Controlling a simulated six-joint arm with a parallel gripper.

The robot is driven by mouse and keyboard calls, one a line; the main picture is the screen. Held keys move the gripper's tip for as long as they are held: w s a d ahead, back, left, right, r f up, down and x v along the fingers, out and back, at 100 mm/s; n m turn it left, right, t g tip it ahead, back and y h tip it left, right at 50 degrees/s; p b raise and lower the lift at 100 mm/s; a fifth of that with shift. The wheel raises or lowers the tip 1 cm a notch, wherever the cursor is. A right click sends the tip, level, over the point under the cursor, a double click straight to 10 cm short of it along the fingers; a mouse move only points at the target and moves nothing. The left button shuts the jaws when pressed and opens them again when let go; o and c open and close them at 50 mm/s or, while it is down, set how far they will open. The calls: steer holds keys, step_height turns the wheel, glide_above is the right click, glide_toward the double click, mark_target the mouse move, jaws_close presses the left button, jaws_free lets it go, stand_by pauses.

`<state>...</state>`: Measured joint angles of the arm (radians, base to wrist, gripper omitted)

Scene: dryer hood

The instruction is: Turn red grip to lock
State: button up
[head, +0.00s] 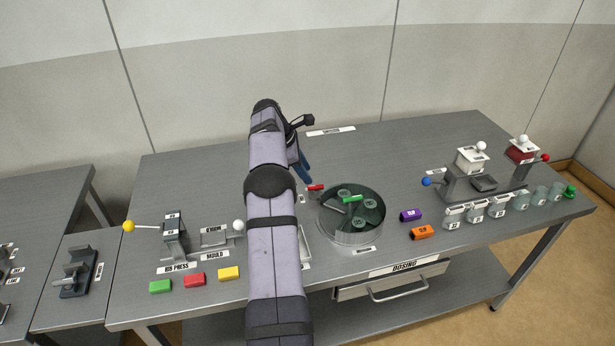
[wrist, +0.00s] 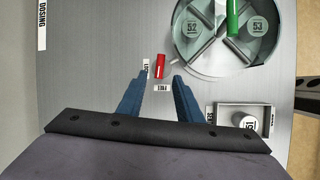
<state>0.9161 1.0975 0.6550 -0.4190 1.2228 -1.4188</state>
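The red grip (head: 315,187) is a small red bar beside the round glass-covered drum on the table. In the wrist view the red grip (wrist: 160,66) lies lengthwise up and down the picture. Its lower end points at the FREE label (wrist: 162,87); the LOCK label (wrist: 146,69) is on its left. My gripper (wrist: 160,78) is open, with one blue finger on each side of the line to the grip and visible gaps between. In the head view my gripper (head: 304,174) is just up and left of the red grip, partly hidden by my arm.
The drum (head: 351,238) has numbered compartments and a green handle (head: 353,198). A small tray (wrist: 240,107) holding a numbered round piece sits near the right finger in the wrist view. Purple (head: 410,215) and orange (head: 422,232) blocks lie right of the drum.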

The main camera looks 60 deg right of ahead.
steer(key=shift+r, duration=0.1)
steer(key=o, duration=0.7)
steer(key=shift+s+d+r, duration=0.15)
steer(key=shift+s+r, duration=0.05)
steer(key=shift+s, duration=0.05)
steer(key=s+d+r+m+y+p, duration=0.1)
steer(key=s+r+p, duration=0.15)
steer(key=s, duration=0.35)
steer(key=s+d+r+m+p, duration=0.1)
steer(key=s+r+m+p, duration=0.1)
steer(key=s+r, duration=0.25)
steer(key=w+a+f+m+t, duration=0.1)
steer(key=w+f+m+t, duration=0.4)
steer(key=m, duration=0.9)
step_height(320, 180, down, 2)
steer(key=shift+w+a+f+m, duration=0.15)
steer(key=shift+w+a+m, duration=0.15)
steer(key=shift+w, duration=0.65)
steer(key=shift+d+f+p, duration=0.1)
steer(key=shift+p, duration=0.25)
